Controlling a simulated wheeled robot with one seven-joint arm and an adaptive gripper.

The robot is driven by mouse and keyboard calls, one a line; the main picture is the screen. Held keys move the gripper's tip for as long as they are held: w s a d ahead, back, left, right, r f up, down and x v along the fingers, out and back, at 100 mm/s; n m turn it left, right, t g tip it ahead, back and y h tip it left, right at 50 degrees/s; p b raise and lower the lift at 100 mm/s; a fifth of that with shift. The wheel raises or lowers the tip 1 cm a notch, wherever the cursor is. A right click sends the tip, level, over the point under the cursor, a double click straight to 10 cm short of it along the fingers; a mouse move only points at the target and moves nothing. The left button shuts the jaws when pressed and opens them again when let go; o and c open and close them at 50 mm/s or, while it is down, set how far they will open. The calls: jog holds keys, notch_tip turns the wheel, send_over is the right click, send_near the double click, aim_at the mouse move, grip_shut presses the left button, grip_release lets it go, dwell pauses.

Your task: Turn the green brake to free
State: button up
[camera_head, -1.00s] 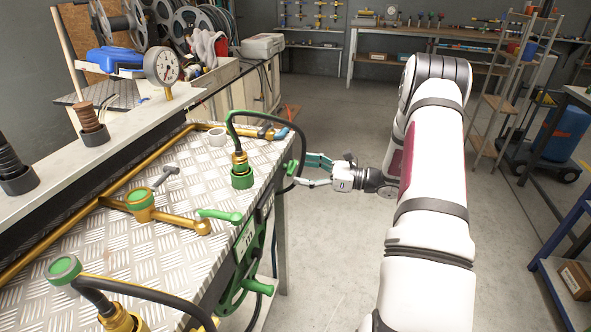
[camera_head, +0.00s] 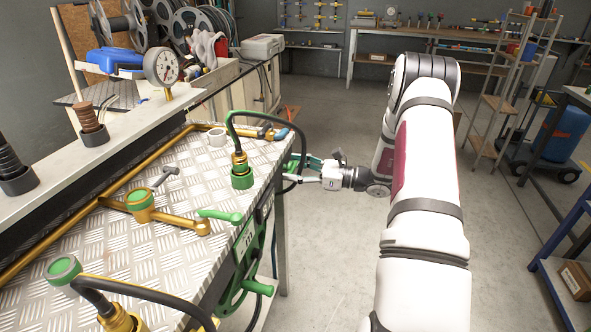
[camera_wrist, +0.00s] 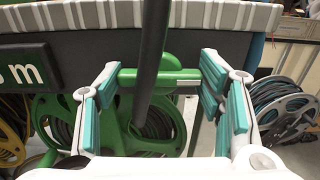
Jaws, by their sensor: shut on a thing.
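The green brake, seen as a green bar (camera_wrist: 130,79) in the wrist view, lies level across the front of the green hose reel (camera_wrist: 100,122). My gripper (camera_wrist: 160,76) has its teal pads at the two ends of this bar and is shut on it. A dark hose hangs in front of the bar's middle and hides part of it. In the head view my gripper (camera_head: 302,165) is at the table's right edge, beyond the green reel (camera_head: 240,278). The brake is mostly hidden there, and its exact setting cannot be read.
The metal table (camera_head: 110,240) carries brass pipes, a green lever (camera_head: 220,215) and a pressure gauge (camera_head: 162,66). A black hose (camera_head: 262,117) loops over its edge close to my gripper. Other reels (camera_wrist: 281,108) flank the green one.

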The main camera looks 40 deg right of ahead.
jog(key=n+b, duration=1.2)
jog(key=n, duration=0.6)
jog(key=shift+f+b, duration=0.1)
jog(key=shift+b, duration=0.2)
dwell(0.3)
jog(key=o, duration=1.2)
jog(key=shift+c, duration=0.2)
jog(key=shift+s, duration=0.1)
jog(key=v, duration=1.2)
